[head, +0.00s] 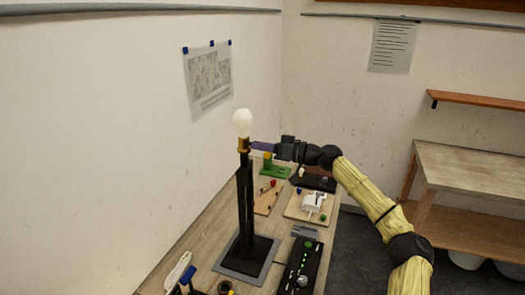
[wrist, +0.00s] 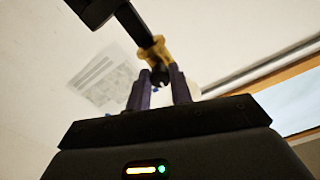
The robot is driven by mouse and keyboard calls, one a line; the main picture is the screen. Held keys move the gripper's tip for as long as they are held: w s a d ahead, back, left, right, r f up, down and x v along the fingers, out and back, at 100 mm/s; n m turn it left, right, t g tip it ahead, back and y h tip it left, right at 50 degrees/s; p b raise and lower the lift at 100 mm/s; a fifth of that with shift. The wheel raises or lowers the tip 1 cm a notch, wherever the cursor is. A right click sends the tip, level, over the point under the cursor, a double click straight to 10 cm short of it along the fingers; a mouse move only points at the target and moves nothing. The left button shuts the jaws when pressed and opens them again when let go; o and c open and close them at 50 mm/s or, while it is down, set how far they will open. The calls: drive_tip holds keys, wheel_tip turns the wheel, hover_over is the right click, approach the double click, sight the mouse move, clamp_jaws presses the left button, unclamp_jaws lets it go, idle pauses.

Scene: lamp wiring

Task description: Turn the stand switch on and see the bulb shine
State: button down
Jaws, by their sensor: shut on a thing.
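The black lamp stand (head: 246,195) rises upright from its dark base on the bench. A brass socket (head: 243,145) sits at its top, with a round whitish bulb (head: 242,122) in it. The bulb looks pale; I cannot tell whether it is lit. My gripper (head: 254,146) reaches the socket from the right. In the wrist view, its purple fingers stand either side of the small dark stand switch (wrist: 159,75) on the brass socket and are shut on it. The switch is hidden by the fingers in the head view.
A wall stands close to the left. A shelf table (head: 475,170) stands at the right.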

drive_tip(key=m+b, duration=0.3)
drive_tip(key=m, duration=1.3)
drive_tip(key=shift+r+b, duration=0.1)
drive_tip(key=shift+b, duration=0.2)
drive_tip(key=c, duration=1.3)
unclamp_jaws()
drive_tip(key=shift+o, duration=0.2)
drive_tip(key=shift+d, duration=0.1)
